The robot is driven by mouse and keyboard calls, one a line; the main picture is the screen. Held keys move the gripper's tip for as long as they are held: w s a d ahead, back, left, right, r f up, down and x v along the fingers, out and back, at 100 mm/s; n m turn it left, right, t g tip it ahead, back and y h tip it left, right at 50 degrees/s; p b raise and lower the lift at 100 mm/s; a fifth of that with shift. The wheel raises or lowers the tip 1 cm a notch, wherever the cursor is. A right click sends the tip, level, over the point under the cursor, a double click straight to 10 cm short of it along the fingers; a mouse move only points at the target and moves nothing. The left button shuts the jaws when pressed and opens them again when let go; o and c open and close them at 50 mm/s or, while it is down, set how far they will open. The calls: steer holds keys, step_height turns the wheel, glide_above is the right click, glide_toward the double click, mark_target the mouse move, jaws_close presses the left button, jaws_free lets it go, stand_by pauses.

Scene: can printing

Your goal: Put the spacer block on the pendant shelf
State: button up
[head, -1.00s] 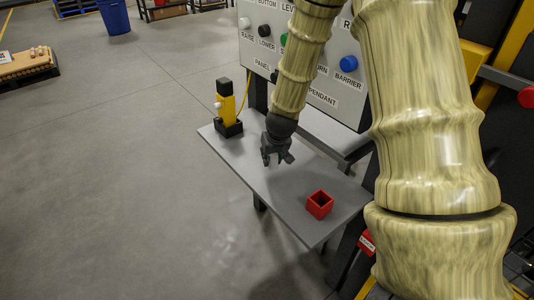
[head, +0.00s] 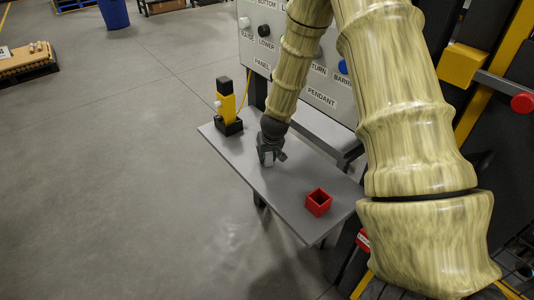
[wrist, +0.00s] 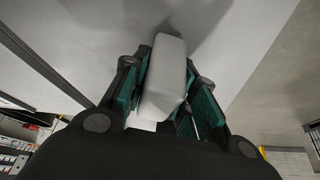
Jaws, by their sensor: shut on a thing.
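The spacer block (wrist: 165,82) is a pale grey-white box with rounded edges, held between the teal-padded fingers in the wrist view. My gripper (wrist: 166,95) is shut on it. In the head view my gripper (head: 271,153) hangs over the middle of the grey pendant shelf (head: 262,183), with a small pale part of the block (head: 268,158) showing at the fingers. The wrist view shows the shelf surface (wrist: 90,45) behind the block. I cannot tell whether the block touches the shelf.
A yellow and black pendant device (head: 227,106) stands at the shelf's far left end. A red open-topped box (head: 318,202) sits near its right end. A labelled button panel (head: 300,70) rises behind the shelf. Bare shelf lies between my gripper and the red box.

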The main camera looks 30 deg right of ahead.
steer(key=shift+f, duration=0.15)
steer(key=o, duration=1)
steer(key=shift+b+v, duration=0.8)
steer(key=shift+v, duration=5.4)
